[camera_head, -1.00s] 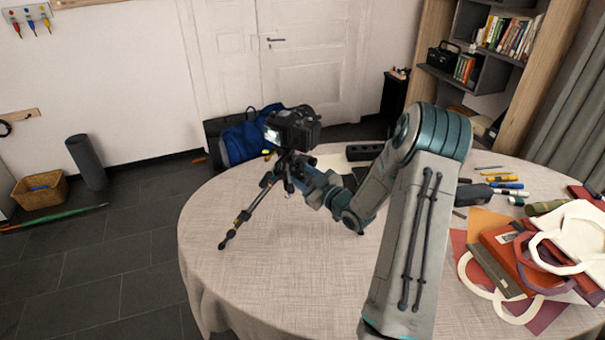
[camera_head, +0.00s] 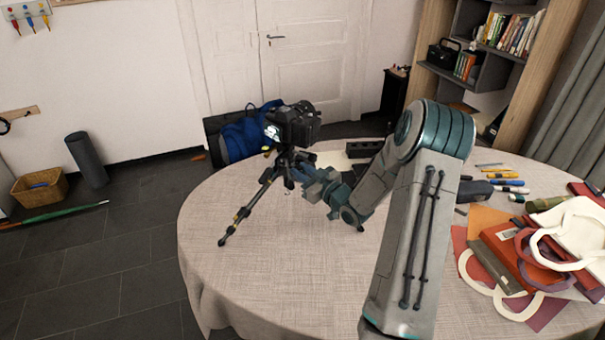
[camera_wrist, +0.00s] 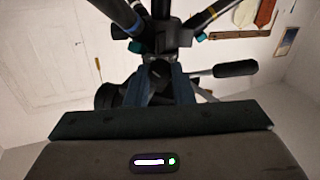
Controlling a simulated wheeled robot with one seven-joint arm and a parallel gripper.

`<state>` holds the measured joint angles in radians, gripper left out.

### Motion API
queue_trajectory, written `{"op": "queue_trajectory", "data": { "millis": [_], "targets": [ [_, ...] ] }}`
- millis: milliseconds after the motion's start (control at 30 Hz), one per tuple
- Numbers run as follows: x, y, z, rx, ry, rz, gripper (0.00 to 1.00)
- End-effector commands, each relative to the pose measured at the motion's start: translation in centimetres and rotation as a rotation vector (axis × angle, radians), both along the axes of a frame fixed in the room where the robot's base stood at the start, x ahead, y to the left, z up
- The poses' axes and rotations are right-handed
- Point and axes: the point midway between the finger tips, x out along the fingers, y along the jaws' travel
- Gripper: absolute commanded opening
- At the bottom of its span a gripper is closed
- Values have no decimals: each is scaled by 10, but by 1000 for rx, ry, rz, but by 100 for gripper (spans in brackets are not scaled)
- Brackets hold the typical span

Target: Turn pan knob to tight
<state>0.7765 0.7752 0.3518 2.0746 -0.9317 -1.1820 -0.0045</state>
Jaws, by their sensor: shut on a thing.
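A black camera (camera_head: 294,126) sits on a dark tripod (camera_head: 243,213) that stands on the round table. My gripper (camera_head: 299,176) is at the tripod head, just below the camera. In the wrist view the picture is upside down, with the tripod legs (camera_wrist: 203,20) at the top. There my gripper's two fingers (camera_wrist: 158,74) are shut on a small dark pan knob (camera_wrist: 158,69), mostly hidden between them. The black pan handle (camera_wrist: 235,69) sticks out to the right. The knob cannot be made out in the head view.
The cloth-covered table (camera_head: 262,275) is bare at the front left. A pile of bags and folders (camera_head: 515,255) lies at the right, with several markers (camera_head: 507,182) behind it.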

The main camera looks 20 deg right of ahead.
Motion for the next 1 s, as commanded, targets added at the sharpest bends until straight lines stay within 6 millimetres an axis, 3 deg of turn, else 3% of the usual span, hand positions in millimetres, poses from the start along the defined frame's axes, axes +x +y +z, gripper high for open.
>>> {"op": "queue_trajectory", "data": {
  "millis": [433, 467, 533, 867, 1000],
  "targets": [
    [0, 0, 0, 68, 26, 0, 0],
    [0, 0, 0, 68, 26, 0, 24],
    [0, 0, 0, 68, 26, 0, 43],
    [-2, -1, -1, 66, 25, -1, 43],
    [-16, -7, -2, 66, 26, -2, 43]
  ]
}}
